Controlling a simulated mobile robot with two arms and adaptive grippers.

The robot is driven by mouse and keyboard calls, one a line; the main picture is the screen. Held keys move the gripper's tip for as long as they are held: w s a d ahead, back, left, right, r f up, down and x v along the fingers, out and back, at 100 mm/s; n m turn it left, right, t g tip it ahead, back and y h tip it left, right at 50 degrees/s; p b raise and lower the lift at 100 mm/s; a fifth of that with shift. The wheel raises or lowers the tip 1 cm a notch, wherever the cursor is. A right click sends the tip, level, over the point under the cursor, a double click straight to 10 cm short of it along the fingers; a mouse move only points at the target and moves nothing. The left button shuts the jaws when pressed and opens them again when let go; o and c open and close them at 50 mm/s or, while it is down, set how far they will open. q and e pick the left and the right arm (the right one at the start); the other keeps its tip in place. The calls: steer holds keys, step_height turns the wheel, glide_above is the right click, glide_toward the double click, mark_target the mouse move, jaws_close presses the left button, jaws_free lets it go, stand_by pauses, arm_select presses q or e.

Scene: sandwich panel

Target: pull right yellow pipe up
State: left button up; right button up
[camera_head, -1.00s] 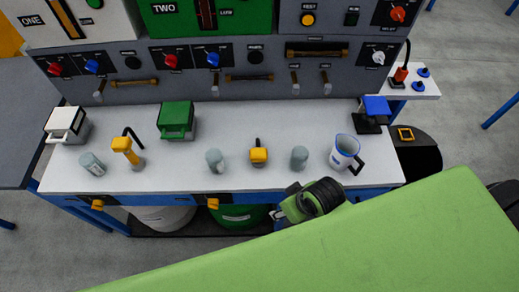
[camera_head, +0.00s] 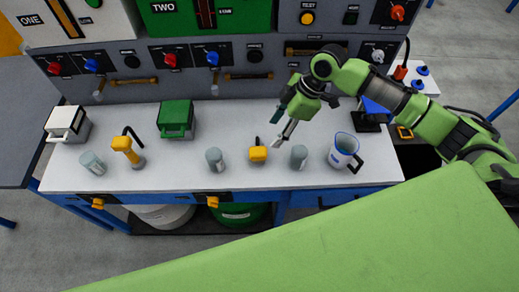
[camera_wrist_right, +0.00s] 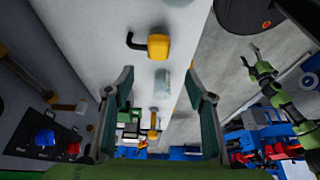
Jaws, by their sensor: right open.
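The right yellow pipe (camera_head: 258,154), a short yellow piece with a black top end, stands near the front middle of the white table. It also shows in the right wrist view (camera_wrist_right: 158,47), with its black hook pointing left. My right gripper (camera_head: 281,124) is open and empty, above the table, up and to the right of the pipe and apart from it. Its two fingers frame the right wrist view (camera_wrist_right: 168,82). The left yellow pipe (camera_head: 122,144) stands farther left. My left arm (camera_wrist_right: 265,80) shows small in the right wrist view; its finger state is unclear.
Grey cylinders (camera_head: 215,159) and (camera_head: 299,157) stand on either side of the pipe. A white mug (camera_head: 344,150) is farther right. A green box (camera_head: 176,119) and a white box (camera_head: 68,124) stand left. The control panel (camera_head: 222,58) rises behind the table (camera_head: 230,120).

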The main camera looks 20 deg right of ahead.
mark_target(260, 151)
steer(key=p+x, duration=0.2)
steer(key=x, duration=1.1)
steer(key=shift+w+f, duration=0.15)
steer(key=shift+w, duration=0.05)
